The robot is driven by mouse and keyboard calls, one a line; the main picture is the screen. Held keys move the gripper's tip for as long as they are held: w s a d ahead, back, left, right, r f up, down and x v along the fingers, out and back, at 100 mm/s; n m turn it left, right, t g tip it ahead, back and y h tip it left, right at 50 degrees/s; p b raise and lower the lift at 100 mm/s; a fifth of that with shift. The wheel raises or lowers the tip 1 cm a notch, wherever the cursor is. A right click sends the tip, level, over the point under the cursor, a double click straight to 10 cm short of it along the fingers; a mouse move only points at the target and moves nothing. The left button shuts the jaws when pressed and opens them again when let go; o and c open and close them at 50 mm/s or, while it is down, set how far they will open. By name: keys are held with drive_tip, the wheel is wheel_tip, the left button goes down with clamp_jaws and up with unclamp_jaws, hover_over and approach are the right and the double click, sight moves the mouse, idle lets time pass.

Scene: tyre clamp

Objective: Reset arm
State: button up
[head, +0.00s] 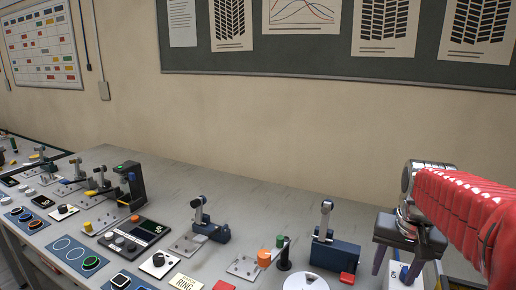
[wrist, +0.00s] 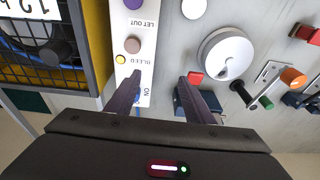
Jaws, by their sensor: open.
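My gripper (head: 394,270) is at the right of the head view, at the end of my red-sleeved arm, with its dark fingers pointing down. In the wrist view my gripper (wrist: 160,78) is open, with nothing visible between the fingers. A white button panel (wrist: 145,45) lies below it, with the left finger over its edge. The panel carries a mauve button (wrist: 133,4), a brown button (wrist: 132,46) and a small yellow button (wrist: 120,59). A blue part shows by the left finger, mostly hidden. I cannot tell whether the fingers touch anything.
A round white disc (wrist: 228,54) and a red block (wrist: 196,79) lie beside the panel. A dark cage (wrist: 45,60) with yellow stands left in the wrist view. Lever clamps (head: 325,225) and control pads (head: 75,255) crowd the grey bench; its back strip is clear.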

drive_tip(key=s+a+f+n+t, duration=0.1)
drive_tip(key=s+a+n+t, duration=0.2)
drive_tip(key=s+a, duration=1.1)
drive_tip(key=shift+a+f+n+t+y, duration=0.3)
drive_tip(key=shift+a+n+y, duration=0.1)
drive_tip(key=shift+n, duration=0.8)
drive_tip(key=shift+d, duration=0.1)
